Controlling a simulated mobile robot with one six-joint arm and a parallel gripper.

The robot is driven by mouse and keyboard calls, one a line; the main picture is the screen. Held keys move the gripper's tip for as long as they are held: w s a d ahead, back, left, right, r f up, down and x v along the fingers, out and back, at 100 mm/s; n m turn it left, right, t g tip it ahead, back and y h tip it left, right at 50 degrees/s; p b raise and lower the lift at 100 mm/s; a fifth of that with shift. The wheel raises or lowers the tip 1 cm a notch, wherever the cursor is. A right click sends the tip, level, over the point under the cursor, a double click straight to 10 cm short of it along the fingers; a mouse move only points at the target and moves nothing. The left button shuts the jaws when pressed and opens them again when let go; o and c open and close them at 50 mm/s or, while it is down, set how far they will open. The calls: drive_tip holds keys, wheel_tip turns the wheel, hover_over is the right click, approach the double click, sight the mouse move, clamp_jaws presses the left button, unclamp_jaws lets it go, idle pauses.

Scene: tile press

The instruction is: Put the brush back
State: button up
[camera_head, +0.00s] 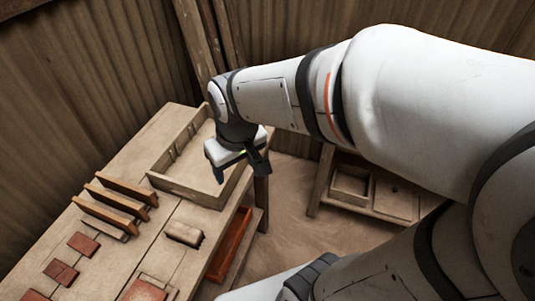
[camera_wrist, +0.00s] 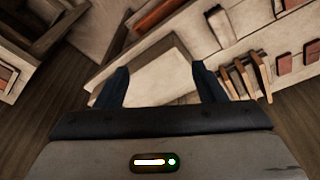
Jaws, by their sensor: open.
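A small pale block-like piece (camera_head: 184,234), which may be the brush, lies on the workbench (camera_head: 165,212) in front of the wooden tray. My gripper (camera_head: 240,171) is open and empty, above the right side of the shallow wooden tray (camera_head: 188,191). In the wrist view, my gripper's dark fingers (camera_wrist: 162,80) stand apart with the tray beyond them. The pale piece is apart from my gripper.
Upright wooden slats (camera_head: 117,202) stand left of the pale piece, with red tiles (camera_head: 83,244) nearby. A reddish trough (camera_head: 230,245) runs along the bench's right side. A second low table (camera_head: 372,207) with a small box stands at right. Bare floor (camera_head: 290,200) lies between.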

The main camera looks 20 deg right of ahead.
drive_tip(key=s+d+r+m+t, duration=0.1)
drive_tip(key=s+d+r+m, duration=0.2)
drive_tip(key=s+d, duration=0.2)
drive_tip(key=shift+s+d+r, duration=0.15)
drive_tip(key=shift+d, duration=0.5)
